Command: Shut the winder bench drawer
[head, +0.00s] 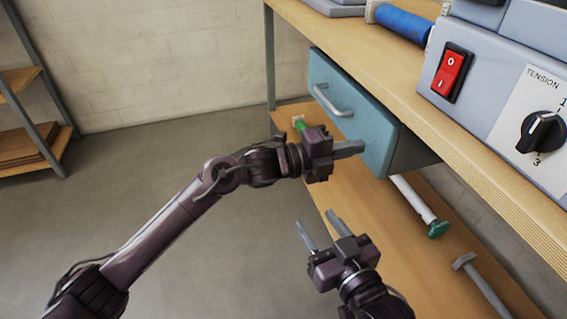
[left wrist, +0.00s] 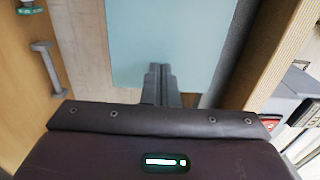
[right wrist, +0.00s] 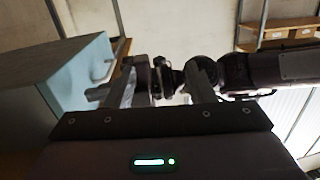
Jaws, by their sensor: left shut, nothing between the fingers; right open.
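The winder bench drawer has a teal front (head: 345,92) with a grey bar handle (head: 330,100). It stands out from under the bench top, and part of its grey side (head: 415,152) shows. My left gripper (head: 361,147) is shut and empty, its fingertips at the lower part of the drawer front. In the left wrist view the shut fingers (left wrist: 160,70) point at the teal front (left wrist: 165,38); I cannot tell whether they touch it. My right gripper (head: 319,227) is open and empty, lower and nearer. The right wrist view shows the drawer (right wrist: 90,70) at left.
The wooden bench top (head: 400,85) carries a grey machine with a red switch (head: 452,72) and a tension knob (head: 541,132), plus a blue roll (head: 402,22). A lower shelf (head: 385,225) holds tubes and a tool. Open floor (head: 130,190) lies left of the bench.

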